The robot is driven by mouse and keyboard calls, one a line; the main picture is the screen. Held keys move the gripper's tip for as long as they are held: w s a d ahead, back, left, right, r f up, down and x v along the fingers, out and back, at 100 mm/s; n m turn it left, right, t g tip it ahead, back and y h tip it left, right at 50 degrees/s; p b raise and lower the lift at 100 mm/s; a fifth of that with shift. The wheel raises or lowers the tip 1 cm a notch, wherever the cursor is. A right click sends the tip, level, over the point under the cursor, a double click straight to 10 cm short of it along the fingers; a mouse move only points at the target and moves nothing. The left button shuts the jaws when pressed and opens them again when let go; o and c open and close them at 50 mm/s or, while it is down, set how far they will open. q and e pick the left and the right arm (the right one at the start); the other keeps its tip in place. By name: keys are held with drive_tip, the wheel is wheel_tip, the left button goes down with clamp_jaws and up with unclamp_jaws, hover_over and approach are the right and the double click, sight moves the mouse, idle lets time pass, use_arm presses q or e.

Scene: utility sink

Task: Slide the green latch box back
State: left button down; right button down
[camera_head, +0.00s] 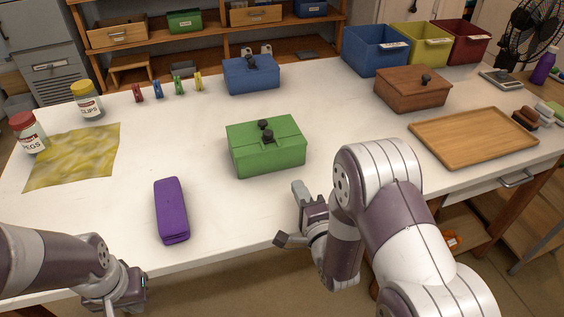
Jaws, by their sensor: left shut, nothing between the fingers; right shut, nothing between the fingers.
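The green latch box (266,147) stands near the middle of the white table, lid closed, with dark knob-like latch parts on its top and front edge. My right gripper (301,194) is shut and empty, just in front of the box's right front corner and apart from it. My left gripper (112,299) is shut and empty at the table's front edge, far to the left of the box. Its fingertips are partly cut off by the bottom of the view.
A purple case (171,209) lies left of the green box. A blue box (250,75) stands behind it, with a strip of bare table between. A brown box (412,90) and wooden tray (473,137) are to the right. A yellow cloth (75,156) lies left.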

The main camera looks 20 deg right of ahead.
approach(267, 126)
drive_tip(key=s+f, duration=0.2)
drive_tip(key=shift+s+d, duration=0.4)
drive_tip(key=shift+f, duration=0.1)
drive_tip(key=w+b, duration=0.2)
drive_tip(key=w, duration=0.3)
drive_tip(key=w+b, duration=0.2)
drive_tip(key=w, duration=0.3)
drive_tip(key=w+b, duration=0.3)
drive_tip(key=w, duration=0.2)
drive_tip(key=shift+w+a+f, duration=0.1)
drive_tip(key=shift+a+f, duration=0.05)
drive_tip(key=shift+a, duration=0.15)
drive_tip(key=shift+w, duration=0.35)
drive_tip(key=shift+r, duration=0.2)
drive_tip(key=shift+s+f, duration=0.1)
